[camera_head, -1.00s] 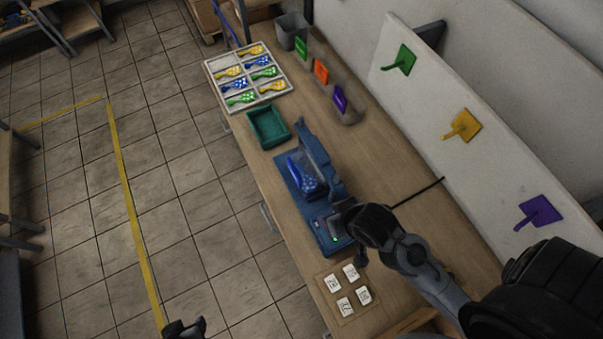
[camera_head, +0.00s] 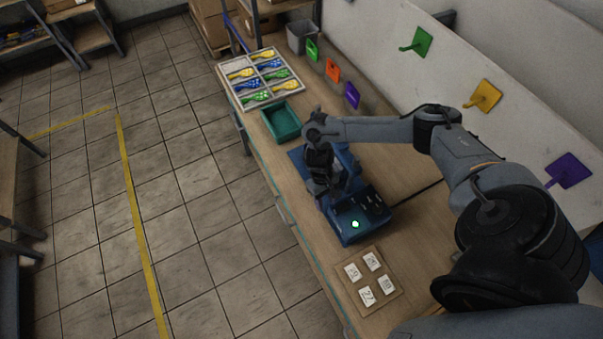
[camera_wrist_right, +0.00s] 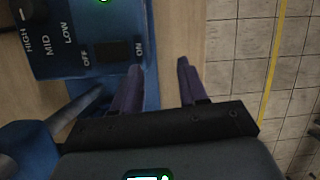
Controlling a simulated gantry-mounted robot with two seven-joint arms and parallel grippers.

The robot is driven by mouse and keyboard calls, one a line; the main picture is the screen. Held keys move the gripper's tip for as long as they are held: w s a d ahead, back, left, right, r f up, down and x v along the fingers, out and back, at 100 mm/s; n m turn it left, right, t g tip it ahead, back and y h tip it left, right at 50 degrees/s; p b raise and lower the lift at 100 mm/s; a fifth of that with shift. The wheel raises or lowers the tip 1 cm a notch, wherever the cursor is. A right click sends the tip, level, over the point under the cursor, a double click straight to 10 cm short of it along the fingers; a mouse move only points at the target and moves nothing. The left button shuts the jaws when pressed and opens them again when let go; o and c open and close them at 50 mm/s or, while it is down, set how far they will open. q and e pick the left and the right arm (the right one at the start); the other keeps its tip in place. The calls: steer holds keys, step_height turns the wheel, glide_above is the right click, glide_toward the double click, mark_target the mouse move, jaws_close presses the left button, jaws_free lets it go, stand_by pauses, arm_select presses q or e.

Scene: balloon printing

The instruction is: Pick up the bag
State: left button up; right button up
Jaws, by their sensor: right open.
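The blue sealing machine (camera_head: 345,222) stands on the bench, its control panel towards me with a green light lit. The blue dotted bag seen earlier on this machine is now hidden behind my right arm and gripper; I cannot make it out in the wrist view either. My right gripper (camera_head: 320,198) is over the machine's left side, pointing down. In the right wrist view its two fingers (camera_wrist_right: 158,72) are apart, with nothing visible between them, beside the machine's panel (camera_wrist_right: 88,38). My left gripper is not in view.
A white divided tray (camera_head: 234,96) holds several yellow, blue and green bags at the far end. A teal bin (camera_head: 281,122) sits between tray and machine. A board with numbered cards (camera_head: 349,288) lies nearer. The floor left of the bench is clear.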

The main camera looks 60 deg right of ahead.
steer(key=w+d+r+t, duration=0.1)
steer(key=w+d+r, duration=0.2)
steer(key=w+d, duration=0.1)
steer(key=w+d+r+t+h+b, duration=0.1)
steer(key=w+d+r, duration=0.2)
steer(key=w+r, duration=0.1)
steer(key=w+d+r+m+t+h+b, duration=0.1)
steer(key=w+d+r, duration=0.2)
steer(key=w+d, duration=0.1)
steer(key=shift+w+d+r, duration=0.15)
steer(key=shift+d+r, duration=0.1)
steer(key=shift+d, duration=0.1)
step_height(320, 180, down, 2)
steer(key=shift+f+b, duration=0.2)
steer(key=shift+b, duration=0.7)
steer(key=shift+f+p, duration=0.3)
steer(key=shift+w+f, duration=0.1)
steer(key=shift+f, duration=1.2)
steer(key=f, duration=0.3)
steer(key=shift+w+a+p, duration=0.1)
steer(key=shift+w+p, duration=0.1)
steer(key=shift+p, duration=0.1)
steer(key=shift+f, duration=0.55)
